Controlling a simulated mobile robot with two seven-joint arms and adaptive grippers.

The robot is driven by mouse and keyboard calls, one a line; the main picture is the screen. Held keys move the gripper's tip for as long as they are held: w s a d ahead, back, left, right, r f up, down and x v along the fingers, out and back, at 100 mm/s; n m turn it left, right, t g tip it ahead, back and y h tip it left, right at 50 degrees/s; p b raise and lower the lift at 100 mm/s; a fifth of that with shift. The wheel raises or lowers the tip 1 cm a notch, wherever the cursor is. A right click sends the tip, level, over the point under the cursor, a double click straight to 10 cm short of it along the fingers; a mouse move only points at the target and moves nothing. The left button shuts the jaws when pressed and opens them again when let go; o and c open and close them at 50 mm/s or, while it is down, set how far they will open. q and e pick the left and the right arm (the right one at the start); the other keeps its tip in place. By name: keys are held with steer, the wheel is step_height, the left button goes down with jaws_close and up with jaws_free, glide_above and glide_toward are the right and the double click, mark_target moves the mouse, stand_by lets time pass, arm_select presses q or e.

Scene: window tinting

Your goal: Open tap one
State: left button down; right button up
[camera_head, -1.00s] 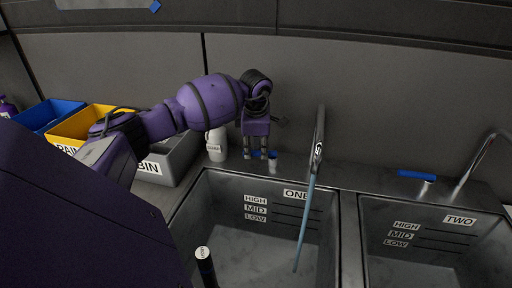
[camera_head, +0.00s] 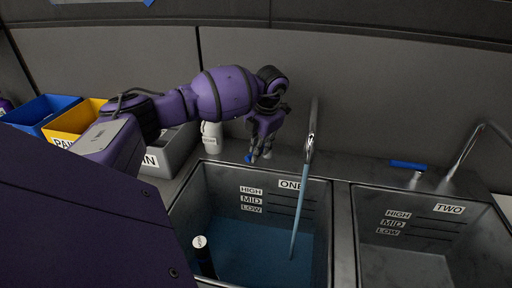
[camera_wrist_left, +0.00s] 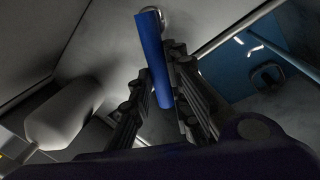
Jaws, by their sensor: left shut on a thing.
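Tap one has a blue lever handle (camera_head: 248,158) on the counter behind the sink marked ONE and a curved metal spout (camera_head: 313,117). A stream of water (camera_head: 298,205) runs from the spout into sink one (camera_head: 340,235), and blue water (camera_head: 255,250) covers its bottom. My left gripper (camera_head: 259,156) is at the handle. In the left wrist view the blue handle (camera_wrist_left: 156,60) lies between the dark fingers of my left gripper (camera_wrist_left: 165,95), which is shut on it. The fingers partly hide the handle in the head view. My right gripper is not in view.
A white bottle (camera_head: 211,137) stands left of the gripper, near grey, yellow (camera_head: 78,121) and blue bins. A dark cylinder with a white top (camera_head: 201,243) stands at sink one's left front. Tap two's blue handle (camera_head: 408,165) and sink two, without visible water, are at right.

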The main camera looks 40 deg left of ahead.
arm_select(q)
steer(key=shift+d+n, duration=0.2)
steer(key=shift+n, duration=0.2)
stand_by(0.3)
steer(key=c, duration=1.6)
jaws_free()
steer(key=shift+c, duration=0.2)
step_height(320, 180, up, 12)
steer(key=d, duration=0.2)
steer(key=shift+d, duration=0.2)
steer(key=shift+w+f, duration=0.1)
steer(key=shift+f, duration=0.05)
